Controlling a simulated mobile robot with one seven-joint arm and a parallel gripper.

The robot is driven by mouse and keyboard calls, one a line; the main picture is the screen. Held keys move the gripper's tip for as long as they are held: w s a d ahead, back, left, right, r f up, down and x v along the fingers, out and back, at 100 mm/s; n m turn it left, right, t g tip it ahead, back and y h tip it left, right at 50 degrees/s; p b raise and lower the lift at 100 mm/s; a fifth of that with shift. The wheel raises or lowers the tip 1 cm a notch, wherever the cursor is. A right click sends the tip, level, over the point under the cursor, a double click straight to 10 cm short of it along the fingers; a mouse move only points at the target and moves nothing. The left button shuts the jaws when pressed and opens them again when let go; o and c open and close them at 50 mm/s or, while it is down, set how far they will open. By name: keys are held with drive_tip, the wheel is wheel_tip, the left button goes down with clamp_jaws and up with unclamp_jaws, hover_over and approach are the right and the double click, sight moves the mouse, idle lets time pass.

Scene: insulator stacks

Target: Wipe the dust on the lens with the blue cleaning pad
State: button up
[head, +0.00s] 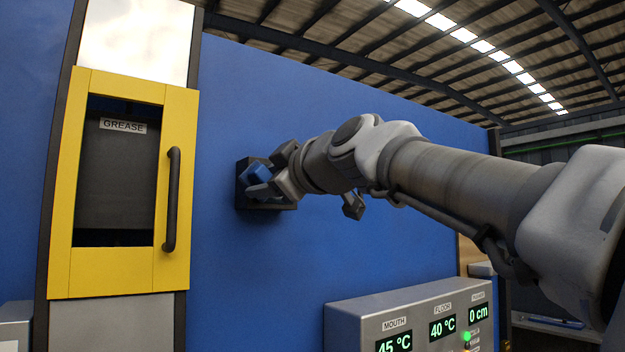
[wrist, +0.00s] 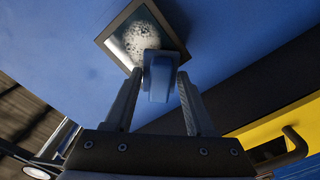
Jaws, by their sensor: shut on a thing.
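The lens (wrist: 120,45) is a square glass face in a dark frame on the blue wall, with a whitish speckled dust patch (wrist: 141,40) on it in the wrist view. In the head view its dark housing (head: 241,190) is partly hidden behind my gripper. My gripper (head: 262,182) is shut on the blue cleaning pad (wrist: 159,77), which also shows in the head view (head: 256,171). The pad is at the lens, overlapping the lower part of the frame in the wrist view. I cannot tell whether it touches the glass.
A yellow-framed door (head: 175,120) marked GREASE, with a dark handle (head: 172,200), stands to the left. A grey display panel (head: 410,315) with green readouts is below at the right. The blue wall around the lens is clear.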

drive_tip(key=shift+w+a, duration=0.15)
drive_tip(key=shift+w, duration=0.05)
drive_tip(key=shift+w+d+f+b, duration=0.15)
drive_tip(key=shift+w+d+b, duration=0.1)
drive_tip(key=shift+d+b, duration=0.15)
drive_tip(key=w+d, duration=0.1)
drive_tip(key=w+d+b, duration=0.1)
drive_tip(key=d, duration=0.1)
drive_tip(key=w+d+b, duration=0.1)
drive_tip(key=shift+w+d+r, duration=0.2)
drive_tip(key=shift+w+d, duration=0.05)
drive_tip(key=shift+d, duration=0.05)
drive_tip(key=shift+f+b, duration=0.1)
drive_tip(key=shift+b, duration=0.3)
drive_tip(key=shift+s+a+b, duration=0.1)
drive_tip(key=shift+s+a, duration=0.55)
drive_tip(key=shift+a, duration=0.25)
drive_tip(key=shift+s+a+b, duration=0.15)
drive_tip(key=shift+s+a, duration=0.55)
drive_tip(key=shift+a, duration=0.25)
drive_tip(key=shift+s+a+b, duration=0.1)
drive_tip(key=shift+s+a, duration=0.55)
drive_tip(key=shift+a, duration=0.25)
